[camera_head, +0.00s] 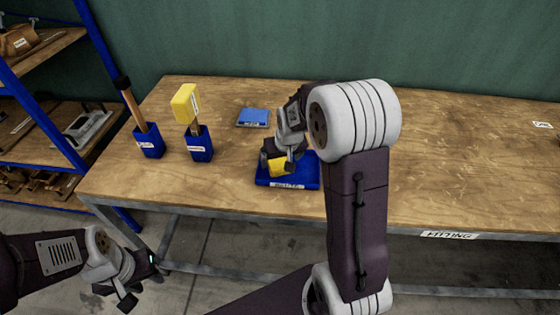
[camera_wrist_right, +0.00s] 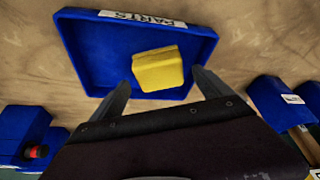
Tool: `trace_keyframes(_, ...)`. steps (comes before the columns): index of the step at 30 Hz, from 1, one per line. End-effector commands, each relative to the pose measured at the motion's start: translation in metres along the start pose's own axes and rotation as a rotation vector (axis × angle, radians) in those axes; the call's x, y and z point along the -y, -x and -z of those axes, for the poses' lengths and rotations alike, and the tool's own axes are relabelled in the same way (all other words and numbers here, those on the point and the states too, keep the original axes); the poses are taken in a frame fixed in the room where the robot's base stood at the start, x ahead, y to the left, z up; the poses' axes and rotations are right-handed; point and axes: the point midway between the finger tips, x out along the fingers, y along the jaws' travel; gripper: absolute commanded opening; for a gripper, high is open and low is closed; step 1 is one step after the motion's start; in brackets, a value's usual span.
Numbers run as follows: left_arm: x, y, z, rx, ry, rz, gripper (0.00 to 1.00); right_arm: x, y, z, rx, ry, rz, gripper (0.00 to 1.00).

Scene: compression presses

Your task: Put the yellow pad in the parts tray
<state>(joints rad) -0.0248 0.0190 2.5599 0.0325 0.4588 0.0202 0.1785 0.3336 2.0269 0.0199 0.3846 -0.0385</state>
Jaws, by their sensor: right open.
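The yellow pad (camera_wrist_right: 158,68) lies in the blue parts tray (camera_wrist_right: 82,50), near its middle, in the right wrist view. In the head view the pad (camera_head: 279,168) is partly hidden by my right gripper (camera_head: 286,160), above the tray (camera_head: 305,181). My right gripper (camera_wrist_right: 161,84) is open, its two fingertips apart on either side of the pad's near end with gaps between; whether they are level with the pad I cannot tell. My left gripper (camera_head: 140,283) is low at the left, off the bench, empty, and its fingers look apart.
A flat blue item (camera_head: 254,117) lies behind. The bench's right side is mostly clear. A shelf rack (camera_head: 75,150) stands at left.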

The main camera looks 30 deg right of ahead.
Motion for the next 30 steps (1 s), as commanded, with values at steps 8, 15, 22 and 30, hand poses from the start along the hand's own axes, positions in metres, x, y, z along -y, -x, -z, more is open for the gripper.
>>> trace_keyframes(8,0.000,0.012,0.001,0.000,0.000,0.000,0.36,0.000,0.066,0.002,-0.005,0.000,0.000,0.89)
trace_keyframes(15,0.000,0.014,0.001,0.000,0.000,0.000,0.36,0.000,0.087,0.000,-0.001,0.000,0.000,0.89)
trace_keyframes(22,0.000,0.013,0.001,0.000,0.000,0.000,0.36,0.031,0.068,-0.077,0.128,0.055,0.033,0.89)
trace_keyframes(30,0.000,0.014,0.001,0.000,0.000,0.000,0.36,0.052,0.060,-0.190,0.296,0.128,0.053,0.89)
